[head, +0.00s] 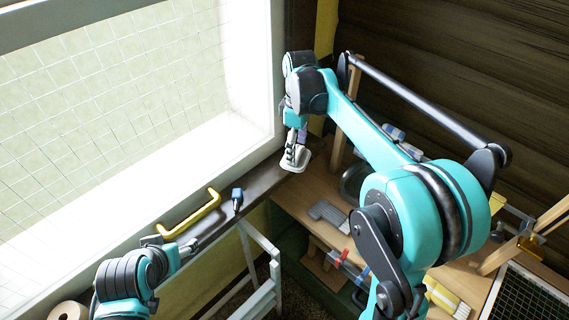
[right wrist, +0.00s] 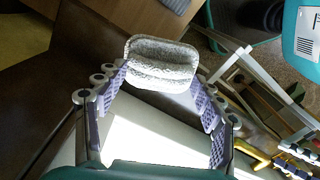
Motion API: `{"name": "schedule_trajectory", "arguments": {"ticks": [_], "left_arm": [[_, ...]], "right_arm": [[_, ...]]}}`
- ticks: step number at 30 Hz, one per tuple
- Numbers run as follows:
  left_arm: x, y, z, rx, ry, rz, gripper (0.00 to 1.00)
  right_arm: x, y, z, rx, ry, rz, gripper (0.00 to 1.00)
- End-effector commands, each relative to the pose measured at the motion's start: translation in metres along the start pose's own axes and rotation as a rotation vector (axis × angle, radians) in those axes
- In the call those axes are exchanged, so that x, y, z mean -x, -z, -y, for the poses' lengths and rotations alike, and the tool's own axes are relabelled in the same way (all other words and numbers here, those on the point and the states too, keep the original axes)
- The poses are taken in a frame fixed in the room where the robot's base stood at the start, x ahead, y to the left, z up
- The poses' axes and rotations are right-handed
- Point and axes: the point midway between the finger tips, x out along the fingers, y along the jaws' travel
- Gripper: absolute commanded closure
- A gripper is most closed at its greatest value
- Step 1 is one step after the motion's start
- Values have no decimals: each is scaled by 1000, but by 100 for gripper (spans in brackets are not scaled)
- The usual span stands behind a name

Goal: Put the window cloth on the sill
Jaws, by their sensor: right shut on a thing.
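The window cloth (right wrist: 160,62) is a folded grey-white fuzzy pad. In the right wrist view it is between the two fingers of my right gripper (right wrist: 160,90), which is shut on it. In the head view the cloth (head: 295,160) hangs under my right gripper (head: 294,150), over the far end of the dark sill (head: 262,183) below the window. I cannot tell whether the cloth touches the sill. My left gripper (head: 188,247) is low at the left, close to the sill's near part; its fingers are too small to read.
The wooden bench (head: 295,205) at right holds tools and a grey object (head: 328,214). The sill is bare between the blue item and the cloth.

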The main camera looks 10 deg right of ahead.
Motion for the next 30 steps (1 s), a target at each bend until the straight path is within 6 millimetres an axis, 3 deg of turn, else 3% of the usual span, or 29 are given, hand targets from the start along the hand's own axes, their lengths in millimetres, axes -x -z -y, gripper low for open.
{"name": "schedule_trajectory", "arguments": {"ticks": [3, 6, 10, 17, 26, 27, 28, 30], "left_arm": [[-7, -5, 0, 0, 0, 0, 34], [-8, -6, 0, 0, 0, 0, 34], [-11, -8, 0, 0, 0, 0, 34], [-25, -18, 0, 0, 0, 0, 34], [-24, -17, 0, 0, 0, 0, 34], [-23, -17, 0, 0, 0, 0, 34], [-23, -17, 0, 0, 0, 0, 34], [-23, -17, 0, 0, 0, 0, 34]], "right_arm": [[-14, 20, 2, 2, 0, 0, 55], [-17, 26, 2, 0, 0, 0, 55], [-25, 28, 3, -1, 0, 0, 55], [-58, 28, 2, -1, 0, 0, 55], [-58, 28, 3, -1, 1, 0, 59], [-58, 28, 3, -1, 1, 0, 21], [-58, 28, 3, -1, 1, 0, 13], [-58, 28, 3, -1, 1, 0, 11]]}}
